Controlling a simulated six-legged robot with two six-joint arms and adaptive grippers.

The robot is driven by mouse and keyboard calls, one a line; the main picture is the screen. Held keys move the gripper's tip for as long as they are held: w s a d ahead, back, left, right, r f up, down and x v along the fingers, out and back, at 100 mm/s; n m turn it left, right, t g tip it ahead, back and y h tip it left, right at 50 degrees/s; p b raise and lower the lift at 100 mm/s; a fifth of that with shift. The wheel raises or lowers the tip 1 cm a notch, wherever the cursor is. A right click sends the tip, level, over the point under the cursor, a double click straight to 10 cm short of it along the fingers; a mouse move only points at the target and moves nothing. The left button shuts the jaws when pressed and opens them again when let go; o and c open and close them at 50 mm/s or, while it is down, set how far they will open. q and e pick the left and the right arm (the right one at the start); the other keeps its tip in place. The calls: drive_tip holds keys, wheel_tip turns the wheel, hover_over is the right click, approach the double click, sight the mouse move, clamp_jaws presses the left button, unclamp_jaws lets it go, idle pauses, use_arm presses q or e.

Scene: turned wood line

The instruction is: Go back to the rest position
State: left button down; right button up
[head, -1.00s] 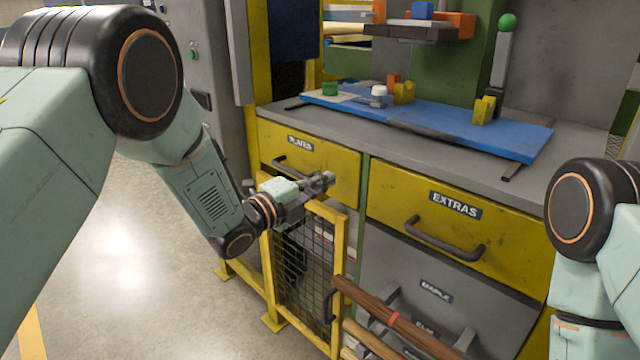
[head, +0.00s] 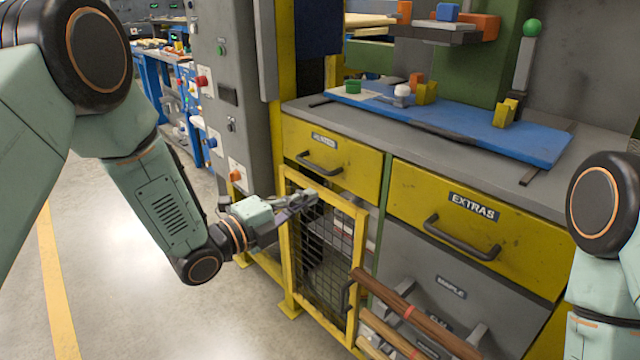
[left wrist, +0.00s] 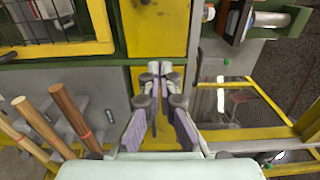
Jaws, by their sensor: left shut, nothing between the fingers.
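My left gripper (head: 305,197) hangs in front of the yellow workbench, near the top of the yellow mesh gate and below the left drawer's handle. It also shows in the left wrist view (left wrist: 153,72), its fingers together with nothing between them. My right arm shows at the right edge of the head view, but its gripper is out of frame.
A yellow mesh gate (head: 326,255) stands close to my left gripper. Wooden rods (head: 410,310) stick out below the EXTRAS drawer (head: 470,225). A blue board (head: 470,130) with small blocks lies on the bench top. Open floor (head: 130,290) is at left.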

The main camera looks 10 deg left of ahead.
use_arm(q)
drive_tip(key=s+a+f+n+g+y+p, duration=0.1)
drive_tip(key=s+a+f+n+g+y, duration=0.25)
drive_tip(key=s+f+n, duration=0.5)
drive_tip(key=s+a+f+n+g+y+p, duration=0.1)
drive_tip(key=s+a+f+n+g+y, duration=0.35)
drive_tip(key=f+n, duration=0.65)
drive_tip(key=s+a+f+n+g+y+p, duration=0.1)
drive_tip(key=s+f+n+g+p, duration=0.1)
drive_tip(key=s, duration=1.2)
drive_tip(key=s+a+f+n+g+y+p, duration=0.1)
drive_tip(key=s+n+g, duration=0.3)
drive_tip(key=s, duration=1)
drive_tip(key=shift+a+f+y+p, duration=0.2)
drive_tip(key=shift+f+y+p, duration=0.15)
drive_tip(key=shift+f+y, duration=0.2)
use_arm(e)
wheel_tip(320, 180, up, 6)
drive_tip(key=shift+w+f, duration=0.1)
use_arm(q)
drive_tip(key=c, duration=2.1)
unclamp_jaws()
drive_tip(key=shift+w+n, duration=0.15)
drive_tip(key=shift+n, duration=0.1)
use_arm(e)
drive_tip(key=shift+c, duration=0.2)
